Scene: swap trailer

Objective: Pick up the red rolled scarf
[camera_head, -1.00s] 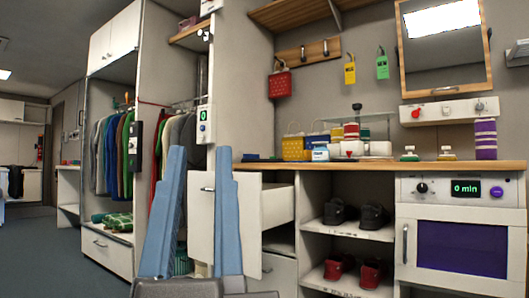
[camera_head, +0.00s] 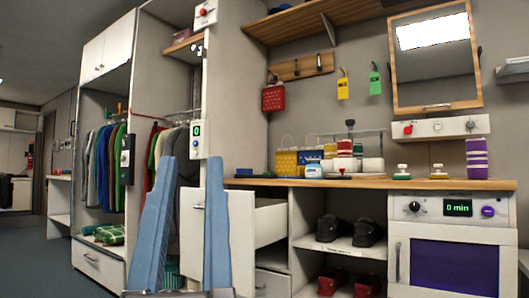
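A small upright roll with red and white bands (camera_head: 344,148) stands among the goods on the wooden counter. It looks like the red rolled scarf, but it is too small to be sure. Other items crowd close around it. My gripper (camera_head: 191,160) shows as two long pale blue fingers at lower left. It is open, with nothing between the fingers. The fingers appear in front of the wardrobe and open drawer, left of the counter goods and well apart from the roll.
The open drawer (camera_head: 257,220) juts out below the counter (camera_head: 270,184). Shoes (camera_head: 368,233) sit on shelves. Floor (camera_head: 40,255) is clear at left.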

